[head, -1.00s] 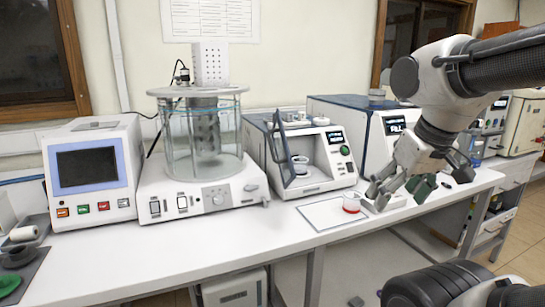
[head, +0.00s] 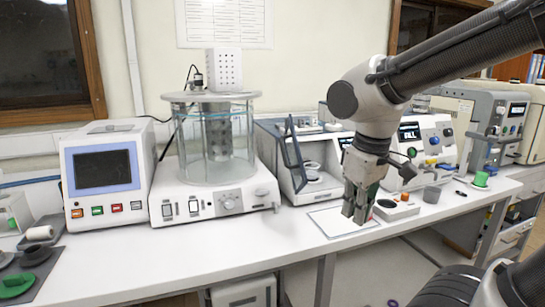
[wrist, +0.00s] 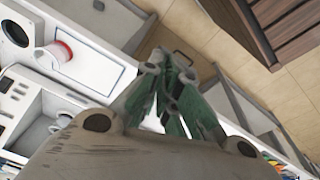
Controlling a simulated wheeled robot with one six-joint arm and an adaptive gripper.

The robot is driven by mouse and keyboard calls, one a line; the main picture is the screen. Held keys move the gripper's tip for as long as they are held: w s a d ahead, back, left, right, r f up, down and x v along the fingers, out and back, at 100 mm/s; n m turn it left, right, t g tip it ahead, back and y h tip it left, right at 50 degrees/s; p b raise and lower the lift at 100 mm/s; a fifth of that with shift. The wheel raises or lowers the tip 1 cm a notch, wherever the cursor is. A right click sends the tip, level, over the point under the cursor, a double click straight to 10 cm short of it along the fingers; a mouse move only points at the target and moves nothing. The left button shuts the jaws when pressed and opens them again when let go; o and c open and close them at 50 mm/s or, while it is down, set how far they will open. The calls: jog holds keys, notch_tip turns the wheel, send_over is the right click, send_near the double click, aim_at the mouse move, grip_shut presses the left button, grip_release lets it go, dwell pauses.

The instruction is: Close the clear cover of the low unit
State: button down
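The low unit (head: 322,180) is a small white and blue instrument near the middle of the bench. Its clear cover (head: 292,160), with a dark frame, stands raised at the unit's left side. A white round part shows in the open chamber. My gripper (head: 357,218) points down in front of the unit's right side, over the white mat, apart from the cover. In the wrist view its green-padded fingers (wrist: 166,62) come together at the tips with nothing visible between them. The gripper and wrist hide part of the unit's right side.
A beaker with red contents (wrist: 56,52) stands on the mat (head: 330,222), mostly hidden behind my gripper in the head view. A glass bath (head: 215,145) stands close left of the unit. Another instrument (head: 425,140) is on the right. Bare bench lies in front.

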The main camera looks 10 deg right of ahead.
jog(key=w+a+r+n+t+h, duration=0.1)
jog(key=w+a+n+t+h, duration=0.2)
jog(key=a, duration=0.5)
jog(key=w+a+n+h, duration=0.2)
jog(key=w+a+n, duration=0.25)
jog(key=a, duration=0.35)
jog(key=w+a+r+n+t+h, duration=0.1)
jog(key=w+a+n+t+h, duration=0.15)
jog(key=w+a, duration=0.4)
notch_tip(320, 180, up, 7)
jog(key=w+a+t+h, duration=0.2)
jog(key=s+d+r+x, duration=0.1)
jog(key=d+x, duration=0.1)
jog(key=x, duration=1)
jog(key=shift+d+m, duration=0.3)
jog(key=shift+d, duration=0.05)
jog(key=shift+s, duration=0.1)
